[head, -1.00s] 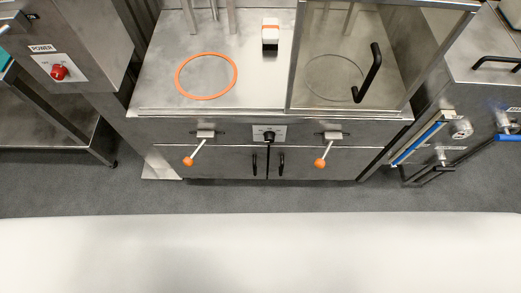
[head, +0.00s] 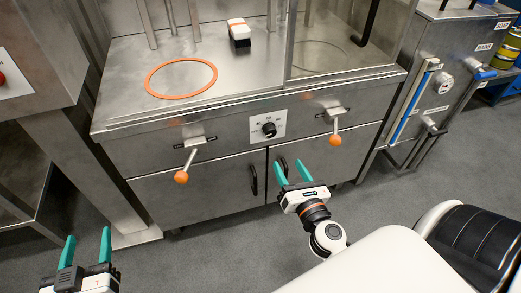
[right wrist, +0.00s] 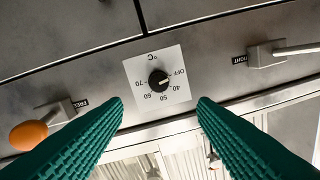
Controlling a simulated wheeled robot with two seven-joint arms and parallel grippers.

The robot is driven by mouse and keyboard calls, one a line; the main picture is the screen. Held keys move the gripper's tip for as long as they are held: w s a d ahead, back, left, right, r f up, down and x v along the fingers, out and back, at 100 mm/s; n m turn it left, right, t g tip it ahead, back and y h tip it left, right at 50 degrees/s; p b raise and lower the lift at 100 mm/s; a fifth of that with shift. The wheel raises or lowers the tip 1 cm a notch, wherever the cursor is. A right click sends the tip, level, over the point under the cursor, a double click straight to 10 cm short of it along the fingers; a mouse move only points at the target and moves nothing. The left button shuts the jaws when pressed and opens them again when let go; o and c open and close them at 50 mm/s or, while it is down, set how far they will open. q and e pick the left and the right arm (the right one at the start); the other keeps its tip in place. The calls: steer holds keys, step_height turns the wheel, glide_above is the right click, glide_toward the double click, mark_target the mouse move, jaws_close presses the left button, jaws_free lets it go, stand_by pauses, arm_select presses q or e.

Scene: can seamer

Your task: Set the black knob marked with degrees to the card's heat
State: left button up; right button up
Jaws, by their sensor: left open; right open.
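The black knob (head: 269,129) sits on a white plate on the front of the steel machine. In the right wrist view the knob (right wrist: 158,78) appears with its dial plate (right wrist: 138,70) upside down, marked °C, OFF, 40, 50, 60 and 70. Its light mark seems to point towards OFF. My right gripper (head: 292,172) is open and empty, below and in front of the knob. Its teal fingers (right wrist: 160,102) frame the view below the knob, apart from it. My left gripper (head: 88,245) is open and empty at the lower left. I see no card with a heat.
Levers with orange balls flank the knob, one at left (head: 181,177) and one at right (head: 335,140). Black door handles (head: 253,179) lie below. An orange ring (head: 181,79) lies on the machine top. Grey floor is free in front.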

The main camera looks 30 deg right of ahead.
steer(key=p, duration=0.2)
glide_toward(271, 134)
steer(key=w, duration=0.3)
steer(key=w+d, duration=0.1)
steer(key=w, duration=0.1)
steer(key=w+p, duration=0.1)
steer(key=w, duration=0.1)
steer(key=shift+w+d+f, duration=0.1)
steer(key=shift+d, duration=0.2)
arm_select(q)
steer(key=s+a+f+g+y, duration=0.2)
steer(key=s+a+f+g, duration=0.1)
steer(key=s+f+g, duration=0.4)
steer(key=shift+f+g, duration=0.5)
steer(key=shift+f, duration=0.4)
arm_select(e)
steer(key=shift+w, duration=0.5)
steer(key=c, duration=1)
